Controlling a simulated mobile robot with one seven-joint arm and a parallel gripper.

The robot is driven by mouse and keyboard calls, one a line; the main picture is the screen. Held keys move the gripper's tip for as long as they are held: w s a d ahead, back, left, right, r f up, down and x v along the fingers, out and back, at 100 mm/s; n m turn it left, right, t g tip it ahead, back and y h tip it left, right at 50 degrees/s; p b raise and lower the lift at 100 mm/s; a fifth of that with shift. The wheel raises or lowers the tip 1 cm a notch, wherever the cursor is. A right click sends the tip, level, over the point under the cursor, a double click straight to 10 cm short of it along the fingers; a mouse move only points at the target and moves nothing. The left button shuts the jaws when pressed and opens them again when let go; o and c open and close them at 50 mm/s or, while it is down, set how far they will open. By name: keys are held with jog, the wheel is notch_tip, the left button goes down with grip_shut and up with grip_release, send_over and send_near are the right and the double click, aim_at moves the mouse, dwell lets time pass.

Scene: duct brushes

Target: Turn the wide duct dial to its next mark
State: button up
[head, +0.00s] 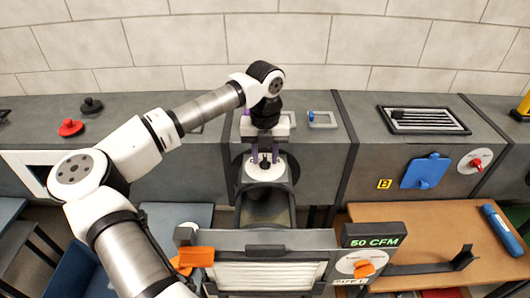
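A white round dial (265,174) with a small black knob (265,160) is on the front of the middle duct section, above a dark opening. My gripper (265,152) hangs over this dial with its purple-tinted fingers apart, one on each side of the knob. I see no contact with the knob; the exact depth is unclear. Another white dial (476,161) with a red knob is on the right duct section. A third dial (346,262) with an orange knob is on the front unit beside a "50 CFM" display (374,241). No visible label says which dial is the wide duct's.
A blue plate (425,171) and a yellow "B" tag (385,184) are on the right section. A vent grille (424,120) lies on top. A blue cylinder (502,231) lies on the brown table (420,225).

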jog(key=shift+c, duration=0.2)
grip_shut()
jog(key=shift+f+m+b, duration=0.1)
jog(key=shift+m+b, duration=0.2)
jog(key=shift+b, duration=0.15)
jog(key=shift+m+b, duration=0.5)
jog(key=shift+b, duration=0.15)
jog(key=m+b, duration=0.2)
jog(key=m, duration=0.1)
jog(key=shift+b, duration=0.35)
jog(key=m+b, duration=0.2)
jog(key=m, duration=0.4)
jog(key=shift+m, duration=0.3)
